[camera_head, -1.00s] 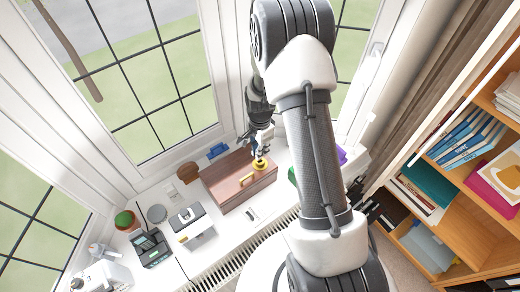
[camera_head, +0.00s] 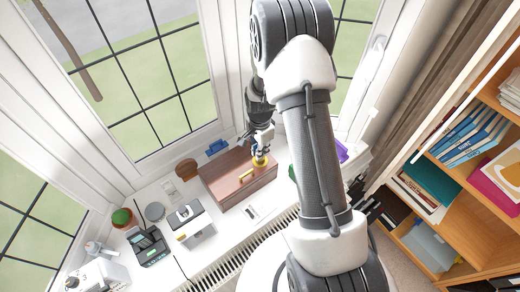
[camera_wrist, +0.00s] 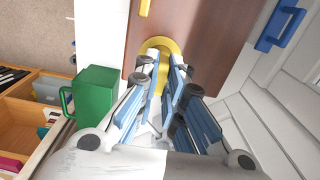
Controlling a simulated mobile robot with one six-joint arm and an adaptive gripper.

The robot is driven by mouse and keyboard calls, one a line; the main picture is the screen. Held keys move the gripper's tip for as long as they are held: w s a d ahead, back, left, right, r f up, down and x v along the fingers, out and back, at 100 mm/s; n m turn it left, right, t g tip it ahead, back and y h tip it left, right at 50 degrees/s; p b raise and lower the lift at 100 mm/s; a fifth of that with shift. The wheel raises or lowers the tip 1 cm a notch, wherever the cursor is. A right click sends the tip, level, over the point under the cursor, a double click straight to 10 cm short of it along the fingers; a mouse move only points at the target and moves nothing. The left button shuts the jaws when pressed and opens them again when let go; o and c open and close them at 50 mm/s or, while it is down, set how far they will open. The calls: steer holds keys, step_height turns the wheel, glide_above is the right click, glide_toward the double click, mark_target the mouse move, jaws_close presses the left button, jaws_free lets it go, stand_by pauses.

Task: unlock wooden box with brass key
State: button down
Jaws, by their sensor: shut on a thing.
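The wooden box (camera_head: 228,189) is reddish brown and closed, standing on the white sill with a yellow handle (camera_head: 248,175) on its upper side. It also fills the top of the wrist view (camera_wrist: 190,22). My gripper (camera_head: 260,152) is over the right end of the box. A yellow rounded piece, apparently the brass key (camera_head: 260,162), is at its fingertips. In the wrist view, the blue-padded fingers (camera_wrist: 162,82) are shut on this key (camera_wrist: 165,48), against or just above the box. The key's shaft and any keyhole are hidden.
A grey-and-white device (camera_head: 185,217), a black device (camera_head: 149,246) and a potted cactus (camera_head: 121,217) stand left of the box. A green mug (camera_wrist: 95,95) is close beside my gripper. Window panes are behind; a bookshelf (camera_head: 440,190) is at right.

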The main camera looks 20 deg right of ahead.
steer(key=shift+f+b, duration=0.3)
steer(key=shift+f, duration=0.1)
steer(key=c, duration=1.6)
jaws_free()
step_height(320, 180, up, 12)
